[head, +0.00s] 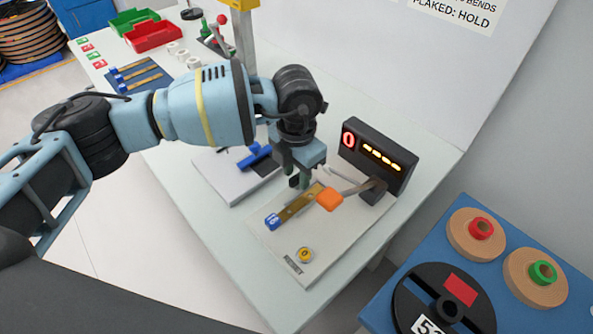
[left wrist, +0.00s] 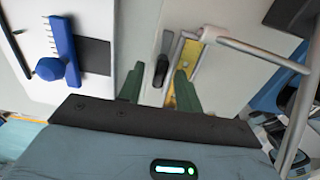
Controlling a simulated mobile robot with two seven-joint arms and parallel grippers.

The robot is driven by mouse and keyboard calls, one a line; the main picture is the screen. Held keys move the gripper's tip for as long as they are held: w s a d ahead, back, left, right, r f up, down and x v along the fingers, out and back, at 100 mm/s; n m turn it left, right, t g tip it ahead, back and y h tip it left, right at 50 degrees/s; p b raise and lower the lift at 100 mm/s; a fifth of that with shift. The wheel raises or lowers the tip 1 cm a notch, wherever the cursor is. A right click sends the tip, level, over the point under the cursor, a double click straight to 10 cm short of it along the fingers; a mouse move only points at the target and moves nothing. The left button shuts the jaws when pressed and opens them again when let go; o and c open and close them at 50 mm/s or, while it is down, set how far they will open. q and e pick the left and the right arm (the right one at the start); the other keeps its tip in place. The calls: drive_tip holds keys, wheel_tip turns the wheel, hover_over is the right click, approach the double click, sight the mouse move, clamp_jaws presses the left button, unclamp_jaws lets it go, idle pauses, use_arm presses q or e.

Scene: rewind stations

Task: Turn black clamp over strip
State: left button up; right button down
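My left gripper (head: 300,178) is over the board, near the far end of the brass strip (head: 298,206), with its green fingers pointing down. In the left wrist view its fingers (left wrist: 158,88) are apart, and the black clamp (left wrist: 162,70) shows in the gap between them, with no clear contact. Part of the strip (left wrist: 184,92) shows beside and behind the right-hand finger. The clamp is hidden or not distinct behind the gripper in the head view. My right gripper is not in view.
A grey lever with an orange handle (head: 329,199) reaches across the board from the black display box (head: 378,160). A yellow knob (head: 304,255) sits near the front. A blue table (head: 510,234) with reels stands right.

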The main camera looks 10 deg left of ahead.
use_arm(q)
drive_tip(key=shift+f, duration=0.2)
drive_tip(key=shift+c, duration=0.2)
clamp_jaws()
